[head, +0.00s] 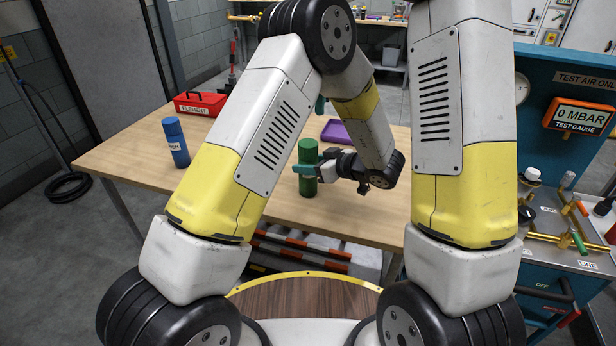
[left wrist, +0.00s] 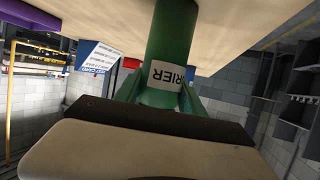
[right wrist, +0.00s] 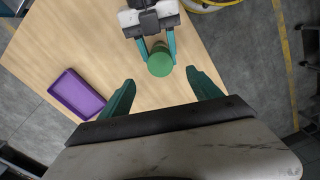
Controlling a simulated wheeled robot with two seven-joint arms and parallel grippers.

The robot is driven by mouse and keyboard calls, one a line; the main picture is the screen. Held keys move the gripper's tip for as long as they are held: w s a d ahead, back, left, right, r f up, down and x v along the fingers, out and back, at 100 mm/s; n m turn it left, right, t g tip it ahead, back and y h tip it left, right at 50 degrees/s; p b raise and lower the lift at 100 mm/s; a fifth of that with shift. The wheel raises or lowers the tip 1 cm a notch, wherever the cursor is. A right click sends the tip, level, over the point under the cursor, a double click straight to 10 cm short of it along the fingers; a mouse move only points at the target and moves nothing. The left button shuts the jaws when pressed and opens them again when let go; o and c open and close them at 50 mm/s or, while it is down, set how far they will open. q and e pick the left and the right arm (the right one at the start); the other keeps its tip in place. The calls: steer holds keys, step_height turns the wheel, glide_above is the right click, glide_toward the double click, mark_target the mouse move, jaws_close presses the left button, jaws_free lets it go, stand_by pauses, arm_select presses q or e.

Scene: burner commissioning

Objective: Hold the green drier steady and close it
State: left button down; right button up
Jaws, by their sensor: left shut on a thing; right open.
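The green drier (head: 307,152) stands upright on the wooden table. My left gripper (head: 312,170) is shut around its side at mid-height, and in the left wrist view the drier (left wrist: 171,35) shows its white label between the fingers. In the right wrist view I look down on the drier's round green top (right wrist: 160,62), with the left gripper's teal fingers on both sides. My right gripper (right wrist: 163,90) is open and empty above the drier, with the top just beyond its fingertips. In the head view my arms mostly hide it. I cannot tell how the cap sits.
A purple tray (right wrist: 76,95) lies on the table near the drier. A blue canister (head: 173,142) and a red box marked ELEMENT (head: 200,104) stand farther left. A test bench with a gauge (head: 580,117) and brass fittings is at the right. The table's front left is clear.

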steer(key=shift+r, duration=0.8)
arm_select(q)
steer(key=c, duration=0.6)
jaws_free()
steer(key=v, duration=0.7)
steer(key=shift+s+d+r, duration=0.2)
steer(key=shift+d, duration=0.1)
